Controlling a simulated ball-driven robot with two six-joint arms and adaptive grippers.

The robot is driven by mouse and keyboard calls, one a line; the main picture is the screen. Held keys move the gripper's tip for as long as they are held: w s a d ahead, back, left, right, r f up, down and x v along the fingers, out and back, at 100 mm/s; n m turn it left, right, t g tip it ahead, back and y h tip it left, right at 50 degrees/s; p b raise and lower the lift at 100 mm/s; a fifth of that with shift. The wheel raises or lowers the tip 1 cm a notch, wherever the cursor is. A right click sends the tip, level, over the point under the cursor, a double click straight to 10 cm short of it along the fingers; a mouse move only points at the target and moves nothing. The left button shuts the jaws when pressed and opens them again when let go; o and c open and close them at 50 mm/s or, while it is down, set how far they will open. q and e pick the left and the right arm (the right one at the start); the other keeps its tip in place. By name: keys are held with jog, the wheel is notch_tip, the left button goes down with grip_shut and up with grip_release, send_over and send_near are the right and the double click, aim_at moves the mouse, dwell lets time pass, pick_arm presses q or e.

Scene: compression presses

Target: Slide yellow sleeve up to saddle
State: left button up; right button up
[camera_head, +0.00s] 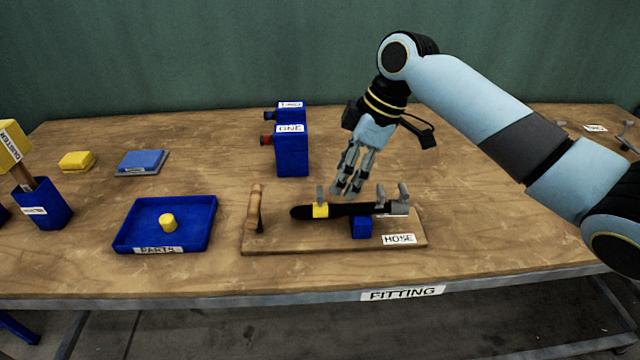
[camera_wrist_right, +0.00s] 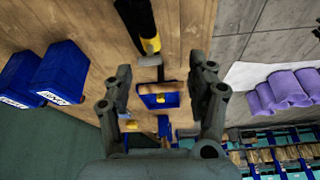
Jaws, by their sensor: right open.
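The yellow sleeve (camera_head: 320,211) sits around the black hose (camera_head: 340,210), near its left end. In the right wrist view the yellow sleeve (camera_wrist_right: 151,45) shows on the dark hose (camera_wrist_right: 135,15). A blue block (camera_head: 361,228), which looks like the saddle, stands under the hose, to the right of the sleeve and apart from it. My right gripper (camera_head: 347,190) is open and empty, pointing down just above and behind the hose, between sleeve and block. In its wrist view the fingers (camera_wrist_right: 160,82) are spread. My left gripper is out of view.
The wooden board (camera_head: 285,240) labelled HOSE carries upright grey brackets (camera_head: 403,192) and a wooden-handled lever (camera_head: 255,205). The blue parts tray (camera_head: 122,236) with a yellow piece (camera_head: 167,222) lies left. Blue box ONE (camera_head: 291,155) stands behind. The table is clear right of the board.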

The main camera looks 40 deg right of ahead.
aim_at(321, 191)
jog(key=shift+n, duration=0.6)
jog(key=w+a+f, duration=0.1)
jog(key=f, duration=0.1)
jog(key=w+f, duration=0.1)
jog(key=f, duration=0.1)
jog(key=w+a+f+p, duration=0.1)
jog(key=w+f, duration=0.1)
jog(key=shift+a+f, duration=0.2)
jog(key=shift+a, duration=0.15)
jog(key=shift+y, duration=0.3)
grip_shut()
